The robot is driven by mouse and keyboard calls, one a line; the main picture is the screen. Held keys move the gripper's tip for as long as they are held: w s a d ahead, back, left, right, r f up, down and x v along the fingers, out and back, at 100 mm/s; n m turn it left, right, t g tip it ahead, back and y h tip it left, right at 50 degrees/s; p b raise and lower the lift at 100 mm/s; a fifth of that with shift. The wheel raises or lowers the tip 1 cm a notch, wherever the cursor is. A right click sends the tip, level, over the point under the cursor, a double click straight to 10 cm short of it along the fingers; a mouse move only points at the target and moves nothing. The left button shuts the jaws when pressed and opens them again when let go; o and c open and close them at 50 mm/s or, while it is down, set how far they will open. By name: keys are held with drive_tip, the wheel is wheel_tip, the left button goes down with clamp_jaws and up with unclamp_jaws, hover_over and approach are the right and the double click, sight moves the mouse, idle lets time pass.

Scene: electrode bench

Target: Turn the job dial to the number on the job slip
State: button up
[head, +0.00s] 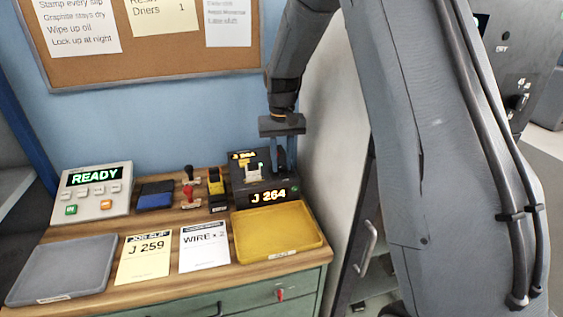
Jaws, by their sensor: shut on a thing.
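The job slip (144,257) lies on the wooden bench top and reads J 259. The dark job dial unit (243,188) stands at the back right of the bench, and its lit front display (268,196) reads J 264. My gripper (284,168) points down over the right part of this unit, its fingers shut on the job dial. The dial itself is mostly hidden between the fingers, so its pointer position cannot be seen.
A yellow tray (240,252) sits in front of the unit and a grey tray (22,290) at left. A READY panel (103,205), blue ink pad (154,201), stamps (188,197), yellow-black device (217,187) and WIRE sheet (204,255) fill the rest. A pale cabinet side stands close at right.

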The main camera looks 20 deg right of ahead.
sight(282, 165)
drive_tip(key=shift+r+m, duration=0.1)
drive_tip(key=shift+m, duration=0.7)
drive_tip(key=shift+w, duration=0.1)
drive_tip(key=o, duration=1)
drive_tip(key=shift+o, duration=0.2)
wheel_tip(282, 165, up, 8)
drive_tip(key=shift+f+b, duration=0.15)
drive_tip(key=shift+b, duration=1.1)
